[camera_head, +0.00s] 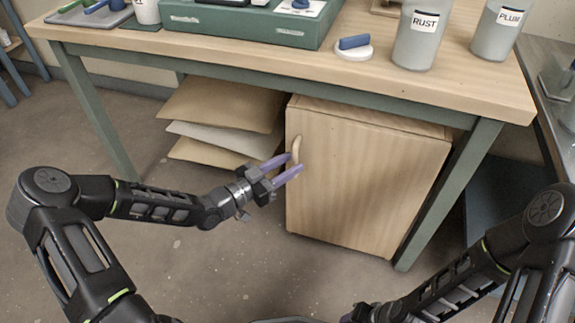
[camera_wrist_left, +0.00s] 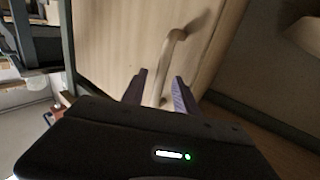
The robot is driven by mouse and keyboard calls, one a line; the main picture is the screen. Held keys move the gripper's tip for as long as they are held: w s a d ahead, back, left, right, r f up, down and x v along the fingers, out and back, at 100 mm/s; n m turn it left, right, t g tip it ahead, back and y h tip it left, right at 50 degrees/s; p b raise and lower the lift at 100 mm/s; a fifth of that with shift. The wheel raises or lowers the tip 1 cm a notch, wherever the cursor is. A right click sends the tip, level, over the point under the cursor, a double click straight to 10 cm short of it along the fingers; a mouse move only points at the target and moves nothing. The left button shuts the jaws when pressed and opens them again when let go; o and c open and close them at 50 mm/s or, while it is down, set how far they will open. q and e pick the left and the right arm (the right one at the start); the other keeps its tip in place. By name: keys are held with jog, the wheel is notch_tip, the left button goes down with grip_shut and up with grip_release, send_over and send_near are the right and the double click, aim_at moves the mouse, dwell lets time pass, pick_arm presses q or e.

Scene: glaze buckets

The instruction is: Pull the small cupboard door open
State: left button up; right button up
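The small wooden cupboard (camera_head: 365,190) stands on the floor under the workbench. Its light wooden door shows in the left wrist view (camera_wrist_left: 110,45) and looks closed. A curved wooden handle (camera_head: 296,149) sits near the door's upper left edge in the head view. My left gripper (camera_head: 294,164) is at the handle with its two purple fingers apart. In the left wrist view the handle (camera_wrist_left: 172,50) rises between the open fingers (camera_wrist_left: 158,88), and I cannot tell that either finger touches it. My right gripper (camera_head: 352,318) is mostly cut off at the bottom edge.
The workbench (camera_head: 480,95) carries two jars labelled RUST (camera_head: 418,38) and PLUM (camera_head: 497,30), a green case (camera_head: 240,25) and a blue stopper on a white disc (camera_head: 352,52). Several boards (camera_head: 215,128) lie stacked left of the cupboard. The floor before the cupboard is clear.

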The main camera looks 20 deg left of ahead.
pick_arm(q)
grip_shut()
dwell(1.2)
